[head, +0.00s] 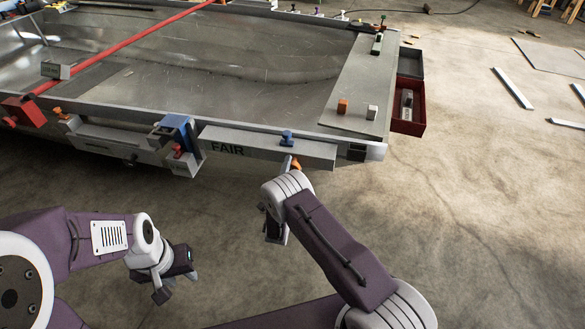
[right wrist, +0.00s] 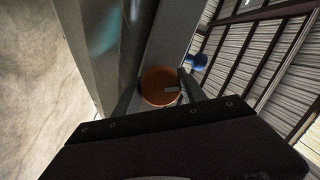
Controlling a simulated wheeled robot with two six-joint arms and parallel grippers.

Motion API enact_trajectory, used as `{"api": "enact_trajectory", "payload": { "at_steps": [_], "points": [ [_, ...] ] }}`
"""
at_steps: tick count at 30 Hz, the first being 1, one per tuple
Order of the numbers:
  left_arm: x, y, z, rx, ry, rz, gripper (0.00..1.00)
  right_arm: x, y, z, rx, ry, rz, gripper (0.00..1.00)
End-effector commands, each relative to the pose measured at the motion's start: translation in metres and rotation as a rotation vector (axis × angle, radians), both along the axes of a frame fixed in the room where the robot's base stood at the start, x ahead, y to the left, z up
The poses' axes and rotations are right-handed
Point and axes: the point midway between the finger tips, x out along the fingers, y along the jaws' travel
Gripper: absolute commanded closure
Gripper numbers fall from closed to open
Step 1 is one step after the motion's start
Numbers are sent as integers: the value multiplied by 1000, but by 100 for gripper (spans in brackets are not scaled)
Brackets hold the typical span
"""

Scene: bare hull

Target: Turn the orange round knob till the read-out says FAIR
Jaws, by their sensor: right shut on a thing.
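The orange round knob (head: 296,164) is on the front of the grey hull edge, mostly hidden by my right arm in the head view. In the right wrist view the orange knob (right wrist: 160,80) sits between the two fingers of my right gripper (right wrist: 157,88), which is shut on it. It has a small grey mark on its face. Dark letters on the grey panel, the read-out (head: 227,150), say FAIR. My left gripper (head: 176,287) hangs open and empty above the floor, well away from the hull.
A blue knob (head: 287,138) stands just above the orange one, near my right gripper. A blue bracket (head: 178,130) and a red knob (head: 179,150) are to the left. A red open box (head: 410,126) hangs at the right end. The floor in front is clear.

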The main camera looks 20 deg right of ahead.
Motion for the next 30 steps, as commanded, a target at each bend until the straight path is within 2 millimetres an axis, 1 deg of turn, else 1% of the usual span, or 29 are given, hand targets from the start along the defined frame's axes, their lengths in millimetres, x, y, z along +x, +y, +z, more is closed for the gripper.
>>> {"api": "enact_trajectory", "payload": {
  "at_steps": [7, 8, 9, 10, 17, 20, 23, 27, 30],
  "points": [
    [0, 0, 0, 0, 0, 0, 64, 0, 0, -1, 0, 2, -1, 92],
    [0, 0, 0, 0, 0, 0, 64, 0, 0, -1, 0, 1, -1, 44],
    [0, 0, 0, 0, 0, 0, 64, 0, 0, -1, 0, 1, -1, 32],
    [0, 0, 0, 0, 0, 0, 64, 0, 0, -1, 0, 1, -1, 31],
    [0, 0, 0, 0, 0, 0, 64, 0, 0, 0, 1, 0, 0, 31],
    [0, 0, 2, 0, 0, 0, 64, -4, 2, 0, 0, 1, 2, 31],
    [0, 0, 10, 0, 0, 0, 64, -19, 10, 1, -1, 3, 4, 31],
    [0, 0, 20, 0, 0, 0, 64, -48, 24, -2, -2, 5, 6, 31],
    [0, 0, 24, 0, 0, 0, 64, -66, 32, -4, -2, 4, 5, 31]
  ]
}}
